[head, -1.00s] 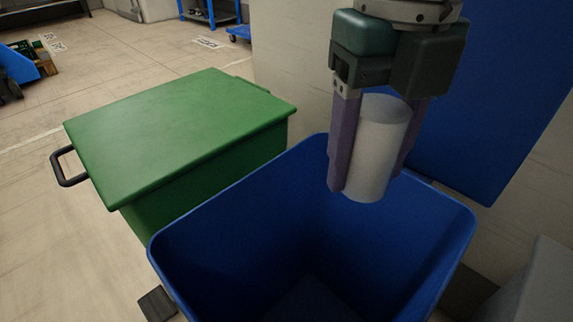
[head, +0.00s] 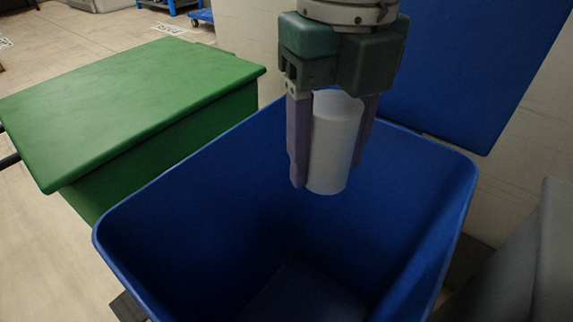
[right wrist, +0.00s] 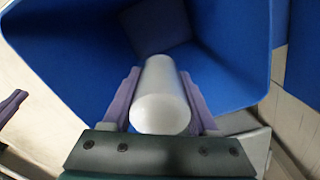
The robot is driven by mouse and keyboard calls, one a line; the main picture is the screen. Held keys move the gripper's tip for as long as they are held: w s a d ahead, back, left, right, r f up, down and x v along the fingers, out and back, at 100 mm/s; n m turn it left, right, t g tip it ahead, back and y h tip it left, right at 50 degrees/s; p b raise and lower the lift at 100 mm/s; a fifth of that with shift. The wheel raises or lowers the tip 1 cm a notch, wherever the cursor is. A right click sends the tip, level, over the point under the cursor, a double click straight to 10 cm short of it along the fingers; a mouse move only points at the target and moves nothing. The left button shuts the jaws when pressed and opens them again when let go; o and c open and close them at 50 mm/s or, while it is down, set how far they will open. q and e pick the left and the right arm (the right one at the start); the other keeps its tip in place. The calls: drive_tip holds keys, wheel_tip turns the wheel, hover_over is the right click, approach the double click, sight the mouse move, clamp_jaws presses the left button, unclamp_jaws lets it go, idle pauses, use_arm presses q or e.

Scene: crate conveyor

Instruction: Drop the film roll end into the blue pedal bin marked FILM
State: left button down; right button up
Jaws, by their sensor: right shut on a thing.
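The film roll end is a pale, whitish-grey cylinder (head: 334,150), held upright in the head view. My right gripper (head: 328,176) is shut on it, with a purple finger on either side. Both are over the opening of the blue pedal bin (head: 190,215), near its back side; the roll's lower end overlaps the inside wall. The bin's lid (head: 470,65) stands open behind. In the right wrist view the roll (right wrist: 160,100) points down into the empty-looking bin (right wrist: 75,50). Part of my left gripper (right wrist: 13,104) shows at the left edge there. No FILM marking is visible.
A green bin (head: 130,95) with a shut lid stands left of the blue one. A grey object (head: 520,260) is at the right edge. A pale wall is behind; open floor lies at the far left.

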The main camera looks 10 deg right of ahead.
drive_tip(key=o, duration=1.4)
drive_tip(key=shift+r, duration=0.1)
wheel_tip(320, 180, up, 10)
drive_tip(key=p, duration=0.4)
